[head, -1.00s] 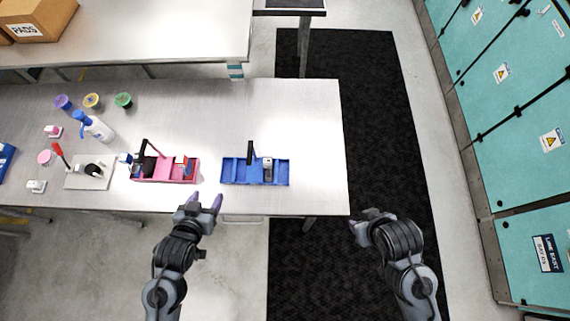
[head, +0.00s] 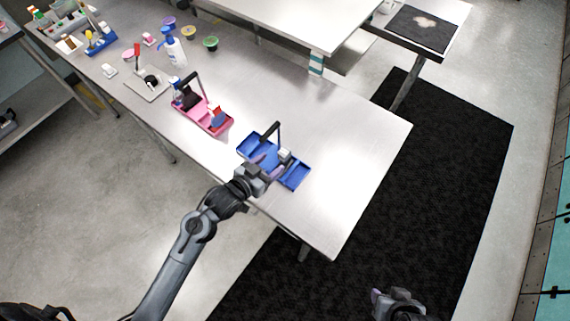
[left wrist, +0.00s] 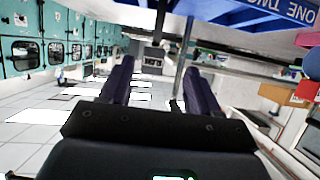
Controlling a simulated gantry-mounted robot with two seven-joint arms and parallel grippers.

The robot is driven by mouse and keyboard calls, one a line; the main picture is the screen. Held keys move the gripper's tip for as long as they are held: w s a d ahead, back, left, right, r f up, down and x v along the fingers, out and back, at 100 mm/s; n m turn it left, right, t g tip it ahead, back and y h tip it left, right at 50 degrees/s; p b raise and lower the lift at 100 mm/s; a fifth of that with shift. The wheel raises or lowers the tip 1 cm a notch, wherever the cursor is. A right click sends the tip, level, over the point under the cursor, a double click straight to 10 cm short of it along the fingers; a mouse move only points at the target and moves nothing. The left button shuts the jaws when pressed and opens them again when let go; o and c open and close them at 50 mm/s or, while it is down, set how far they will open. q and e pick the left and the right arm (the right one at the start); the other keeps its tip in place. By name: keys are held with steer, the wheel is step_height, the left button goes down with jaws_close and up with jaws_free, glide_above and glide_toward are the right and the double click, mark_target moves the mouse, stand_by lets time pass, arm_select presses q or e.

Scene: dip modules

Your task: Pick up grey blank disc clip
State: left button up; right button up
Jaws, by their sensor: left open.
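A blue caddy (head: 296,177) with a dark upright handle stands near the table's front edge. A small pale grey piece (head: 285,155) sits in it just right of the handle; it may be the grey blank disc clip, but it is too small to be sure. My left gripper (head: 268,167) is at the caddy's front side, close to that piece, and partly covers the caddy. In the left wrist view its two purple fingers (left wrist: 155,78) are apart with nothing clearly held. The caddy's lettered blue side (left wrist: 270,12) shows along the top there. My right gripper (head: 377,296) is low at the right, away from the table.
A pink caddy (head: 188,116) with a dark handle stands left of the blue one. Behind it are a white-and-blue bottle (head: 175,52) and several coloured cups. A pale board (head: 140,88) lies farther left. The table (head: 350,150) is clear right of the blue caddy.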

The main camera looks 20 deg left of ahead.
mark_target(281, 159)
arm_select(q)
steer(key=x, duration=0.3)
steer(key=shift+w+d+f, duration=0.1)
steer(key=shift+w+d, duration=0.05)
steer(key=shift+w, duration=0.15)
steer(key=x, duration=0.4)
steer(key=shift+d, duration=0.4)
steer(key=shift+w+d+f, duration=0.1)
steer(key=shift+w+f, duration=0.15)
steer(key=shift+w, duration=0.25)
steer(key=c, duration=1.1)
steer(key=shift+o, duration=0.2)
steer(key=shift+r, duration=0.2)
